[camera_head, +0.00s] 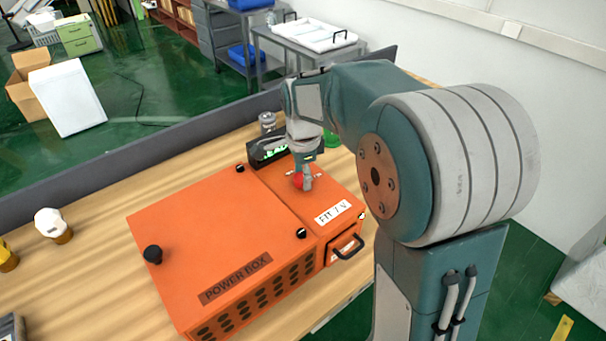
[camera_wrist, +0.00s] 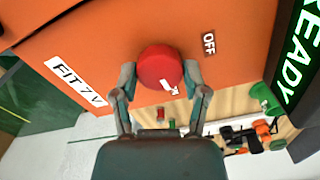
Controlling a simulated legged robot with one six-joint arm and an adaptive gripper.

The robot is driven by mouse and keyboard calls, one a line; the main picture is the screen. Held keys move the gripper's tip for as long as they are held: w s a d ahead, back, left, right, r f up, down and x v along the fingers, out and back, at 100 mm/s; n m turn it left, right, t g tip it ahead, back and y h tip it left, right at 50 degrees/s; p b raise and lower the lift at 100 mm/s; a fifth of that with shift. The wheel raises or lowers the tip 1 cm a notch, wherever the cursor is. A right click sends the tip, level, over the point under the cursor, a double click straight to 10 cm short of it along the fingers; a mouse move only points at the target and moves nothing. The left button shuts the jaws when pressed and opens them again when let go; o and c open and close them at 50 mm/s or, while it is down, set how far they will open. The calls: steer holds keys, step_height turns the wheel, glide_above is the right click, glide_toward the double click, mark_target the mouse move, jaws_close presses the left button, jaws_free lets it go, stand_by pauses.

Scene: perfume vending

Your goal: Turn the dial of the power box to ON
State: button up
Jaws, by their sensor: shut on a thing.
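The orange power box (camera_head: 215,225) stands on the wooden table in the head view, with a "POWER BOX" label on it. Its red round dial (camera_head: 297,180) is on the raised right section. The dial also shows in the wrist view (camera_wrist: 158,66), with a white arrow mark near its lower right edge. An "OFF" label (camera_wrist: 209,43) lies to the dial's right there; I see no ON label. My gripper (camera_head: 307,182) reaches down to the dial. In the wrist view its two fingers (camera_wrist: 160,74) are closed on opposite sides of the dial.
A black display (camera_head: 268,151) with green text stands behind the box; it reads "READY" in the wrist view (camera_wrist: 300,62). A "FIT 7 V" label (camera_wrist: 76,82) and a front handle (camera_head: 347,248) are on the box. The table left of the box (camera_head: 95,265) has free room.

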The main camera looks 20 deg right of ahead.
mark_target(301, 176)
steer(key=shift+a+f+m, duration=0.1)
steer(key=shift+f+m, duration=0.05)
steer(key=shift+m, duration=0.45)
steer(key=o, duration=1.1)
steer(key=shift+o, duration=0.2)
steer(key=shift+a, duration=0.1)
step_height(301, 176, up, 12)
